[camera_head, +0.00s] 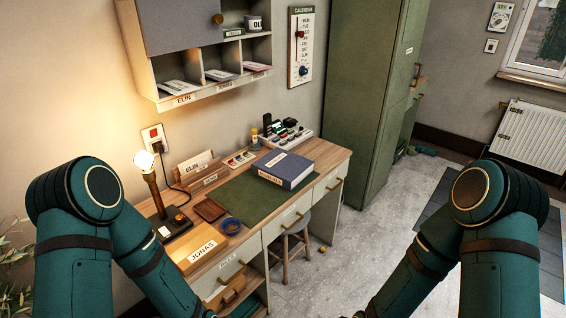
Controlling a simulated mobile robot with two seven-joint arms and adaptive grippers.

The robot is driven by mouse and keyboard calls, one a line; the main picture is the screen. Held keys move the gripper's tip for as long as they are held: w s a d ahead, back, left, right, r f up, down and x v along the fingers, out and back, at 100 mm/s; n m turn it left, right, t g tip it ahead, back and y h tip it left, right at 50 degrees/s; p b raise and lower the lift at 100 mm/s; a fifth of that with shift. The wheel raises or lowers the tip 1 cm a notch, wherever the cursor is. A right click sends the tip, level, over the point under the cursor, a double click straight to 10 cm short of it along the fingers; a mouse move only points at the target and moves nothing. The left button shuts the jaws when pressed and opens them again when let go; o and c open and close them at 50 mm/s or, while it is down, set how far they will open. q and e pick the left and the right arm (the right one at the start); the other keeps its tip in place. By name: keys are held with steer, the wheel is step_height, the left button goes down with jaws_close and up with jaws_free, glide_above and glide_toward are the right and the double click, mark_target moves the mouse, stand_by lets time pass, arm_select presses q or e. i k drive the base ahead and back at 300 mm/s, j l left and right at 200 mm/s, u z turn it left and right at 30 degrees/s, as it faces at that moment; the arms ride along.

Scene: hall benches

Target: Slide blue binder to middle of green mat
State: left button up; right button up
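The blue binder (285,167) lies flat on the desk, on the right part of the green mat (233,200). It has a white label on its front edge and seems to reach past the mat's right side. My two arms come in at the lower left and lower right, both well short of the binder. Both grippers are out of view below the picture's edge.
A letter holder (202,178) is behind. A stool (290,236) stands before the desk.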

mark_target(285, 169)
steer(key=i+l, duration=1.2)
